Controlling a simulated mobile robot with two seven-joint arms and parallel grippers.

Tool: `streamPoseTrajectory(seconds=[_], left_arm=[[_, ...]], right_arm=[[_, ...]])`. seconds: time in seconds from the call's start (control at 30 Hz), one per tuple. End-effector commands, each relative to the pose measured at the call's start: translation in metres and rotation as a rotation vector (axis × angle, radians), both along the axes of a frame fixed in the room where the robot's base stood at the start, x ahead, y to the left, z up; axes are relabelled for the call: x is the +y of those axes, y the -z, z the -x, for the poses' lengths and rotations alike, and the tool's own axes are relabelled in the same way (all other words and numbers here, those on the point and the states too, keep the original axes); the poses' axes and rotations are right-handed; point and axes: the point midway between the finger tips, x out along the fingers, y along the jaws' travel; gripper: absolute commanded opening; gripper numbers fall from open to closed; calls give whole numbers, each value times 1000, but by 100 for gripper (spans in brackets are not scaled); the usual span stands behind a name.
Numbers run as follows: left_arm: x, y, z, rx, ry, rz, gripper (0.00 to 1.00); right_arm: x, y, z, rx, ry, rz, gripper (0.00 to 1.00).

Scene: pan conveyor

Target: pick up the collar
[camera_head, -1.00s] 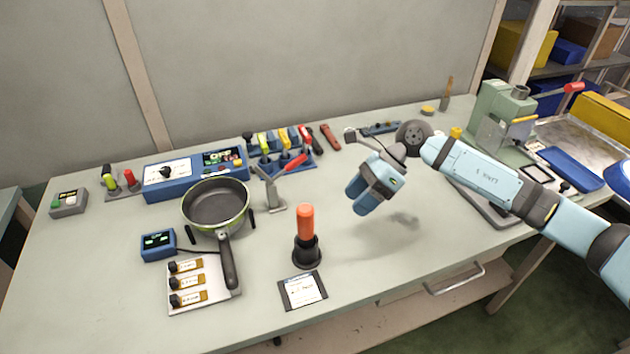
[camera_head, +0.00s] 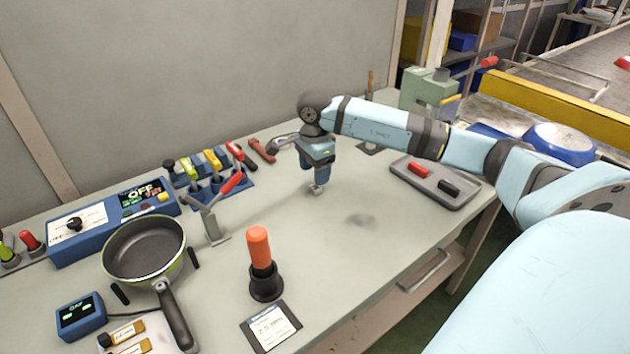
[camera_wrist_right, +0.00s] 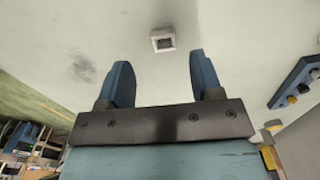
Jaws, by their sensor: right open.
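The collar, a small square pale-grey metal piece with a dark square opening, lies on the table; it shows in the wrist view (camera_wrist_right: 163,39). In the head view a small grey metal piece (camera_head: 316,189), which looks like the collar, shows just under my right gripper (camera_head: 314,177). In the wrist view my right gripper (camera_wrist_right: 160,76) is open, its two blue fingers apart with nothing between them. The collar appears beyond the fingertips, roughly in line with the gap and untouched. My left gripper is not in view.
A toggle clamp (camera_head: 212,222) and a blue rack (camera_head: 227,190) of coloured-handled tools stand left of the gripper. An orange-handled tool (camera_head: 260,252) stands in a black holder nearer the front. A grey tray (camera_head: 432,192) with red and black pieces lies right. Table between is clear.

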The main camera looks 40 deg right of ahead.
Motion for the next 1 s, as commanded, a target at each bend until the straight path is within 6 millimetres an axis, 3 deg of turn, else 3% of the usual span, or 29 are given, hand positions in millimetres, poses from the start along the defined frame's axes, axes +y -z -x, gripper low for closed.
streamPoseTrajectory(seconds=[0.17, 0.4, 0.67, 0.77, 0.9, 1.0], left_arm=[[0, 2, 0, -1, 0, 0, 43], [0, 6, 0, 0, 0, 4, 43], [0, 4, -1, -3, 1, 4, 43], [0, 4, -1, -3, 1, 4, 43], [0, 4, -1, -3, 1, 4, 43], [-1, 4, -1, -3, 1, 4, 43]], right_arm=[[-2, 12, -1, 1, 0, 0, 60], [-6, 48, -2, 2, 0, -1, 60], [-6, 53, -3, -1, 0, -1, 60], [-6, 53, -3, -1, 0, -1, 41], [-6, 53, -3, -1, 0, -1, 9], [-6, 53, -3, -1, 0, -1, 7]])
